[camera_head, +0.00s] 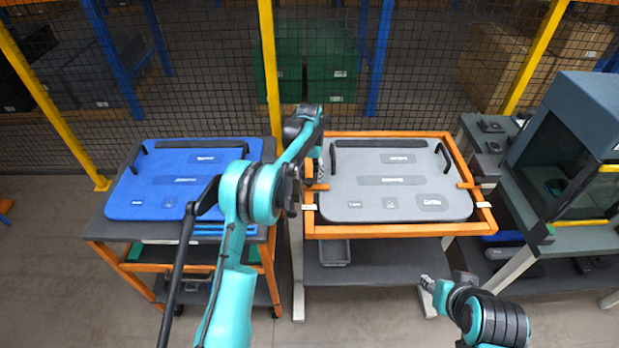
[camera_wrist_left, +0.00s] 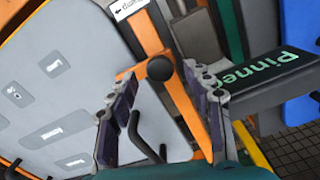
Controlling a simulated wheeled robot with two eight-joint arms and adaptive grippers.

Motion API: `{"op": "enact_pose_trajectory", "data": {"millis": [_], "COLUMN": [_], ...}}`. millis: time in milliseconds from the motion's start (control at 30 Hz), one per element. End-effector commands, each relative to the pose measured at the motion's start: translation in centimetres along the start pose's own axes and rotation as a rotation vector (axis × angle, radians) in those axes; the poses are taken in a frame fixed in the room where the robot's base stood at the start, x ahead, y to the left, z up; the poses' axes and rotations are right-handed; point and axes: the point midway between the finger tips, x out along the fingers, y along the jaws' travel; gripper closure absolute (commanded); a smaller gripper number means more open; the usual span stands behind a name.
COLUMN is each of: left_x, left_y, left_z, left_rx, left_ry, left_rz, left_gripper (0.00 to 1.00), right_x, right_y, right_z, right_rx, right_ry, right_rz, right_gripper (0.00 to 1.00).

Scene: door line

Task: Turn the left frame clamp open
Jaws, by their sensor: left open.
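The grey panel (camera_head: 395,170) lies in an orange frame (camera_head: 380,231) on a stand. The left frame clamp (camera_head: 318,187) is a short orange bar on the frame's left side, reaching over the panel edge. In the left wrist view the clamp (camera_wrist_left: 137,70) shows with a round black pivot (camera_wrist_left: 160,68). My left gripper (camera_head: 319,172) is open above the frame's left side. In the left wrist view its fingers (camera_wrist_left: 160,78) stand either side of the clamp's pivot; contact cannot be told. My right gripper (camera_head: 427,282) is low in front of the stand, its jaw state unclear.
The right clamp (camera_head: 470,185) also lies over the panel edge. A blue panel (camera_head: 180,180) lies on a table at left. A grey machine (camera_head: 565,130) stands at right. A mesh fence (camera_head: 420,70) runs behind. Black handles rise from the grey panel.

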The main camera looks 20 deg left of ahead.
Motion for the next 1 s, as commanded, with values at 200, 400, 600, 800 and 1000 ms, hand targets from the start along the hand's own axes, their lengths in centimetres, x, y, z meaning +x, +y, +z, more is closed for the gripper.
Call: {"op": "enact_pose_trajectory", "data": {"millis": [200,400,600,800,1000], "left_x": [1.5,1.51,1.49,1.49,1.51], "left_y": [0.0,0.01,0.0,0.0,0.01], "left_z": [0.0,0.0,0.01,0.01,0.02], "left_rx": [0.0,0.0,0.0,-0.002,-0.035], "left_ry": [0.0,0.0,0.0,0.0,0.0], "left_rz": [0.0,0.0,0.0,0.0,0.0], "left_gripper": [0.49,0.49,0.94,1.0,1.0], "right_x": [0.14,0.12,0.12,0.13,0.24], "right_y": [0.0,0.0,0.0,0.0,0.0], "right_z": [0.09,0.07,0.07,0.08,0.16], "right_rx": [0.0,0.0,0.0,0.0,0.0], "right_ry": [0.0,0.0,0.0,0.0,0.0], "right_rz": [0.0,0.0,0.0,0.0,0.0], "right_gripper": [0.6,0.6,0.6,0.6,0.6]}}
